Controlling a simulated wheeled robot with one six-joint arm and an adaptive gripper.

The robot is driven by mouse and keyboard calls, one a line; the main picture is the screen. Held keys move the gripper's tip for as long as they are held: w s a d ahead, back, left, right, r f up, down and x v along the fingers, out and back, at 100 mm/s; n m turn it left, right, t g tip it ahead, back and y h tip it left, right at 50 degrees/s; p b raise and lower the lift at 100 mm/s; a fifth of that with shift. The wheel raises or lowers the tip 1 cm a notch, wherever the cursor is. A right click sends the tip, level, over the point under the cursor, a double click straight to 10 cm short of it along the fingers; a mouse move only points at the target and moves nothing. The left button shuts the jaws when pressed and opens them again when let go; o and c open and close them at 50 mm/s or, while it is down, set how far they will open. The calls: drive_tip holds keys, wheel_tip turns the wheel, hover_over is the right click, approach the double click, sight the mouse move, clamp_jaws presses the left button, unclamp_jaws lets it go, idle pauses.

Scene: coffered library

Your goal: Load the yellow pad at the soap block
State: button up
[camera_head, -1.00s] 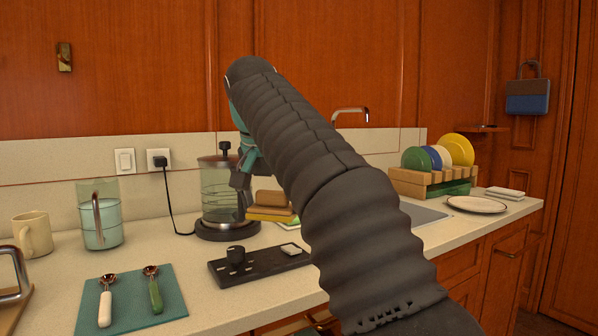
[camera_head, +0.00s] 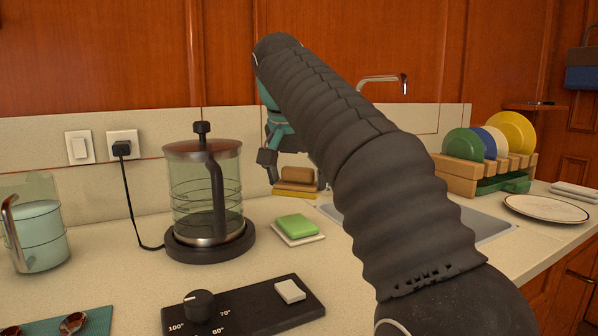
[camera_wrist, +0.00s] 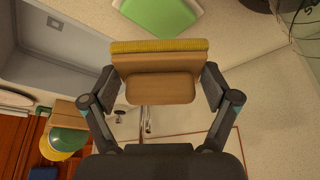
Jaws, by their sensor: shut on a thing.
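The yellow pad (camera_wrist: 160,46) is a thin yellow layer on a tan block with a smaller tan grip (camera_wrist: 160,88). My gripper (camera_wrist: 158,82) is shut on this block, with one finger at each side. In the head view the pad (camera_head: 296,194) shows behind and right of the soap, and my arm hides part of the gripper. The green soap block (camera_head: 296,226) lies on a pale square dish (camera_head: 312,239) on the counter. It also shows in the wrist view (camera_wrist: 158,15), beyond the pad's yellow edge, apart from it in the picture.
A glass kettle (camera_head: 207,200) stands on its base left of the soap. A black control panel (camera_head: 245,308) lies in front. The sink (camera_head: 490,226) is to the right, with a plate rack (camera_head: 480,178) and a white plate (camera_head: 546,208) beyond.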

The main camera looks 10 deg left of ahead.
sight(295, 185)
drive_tip(key=shift+s+f, duration=0.1)
drive_tip(key=shift+f, duration=0.8)
drive_tip(key=shift+a+f+b, duration=0.1)
drive_tip(key=shift+f+b, duration=0.7)
drive_tip(key=shift+f, duration=0.7)
drive_tip(key=shift+f, duration=0.6)
idle(0.8)
drive_tip(key=shift+r, duration=0.15)
wheel_tip(295, 185, up, 2)
drive_tip(key=shift+r+p, duration=0.25)
drive_tip(key=shift+p, duration=0.7)
drive_tip(key=shift+r, duration=2.2)
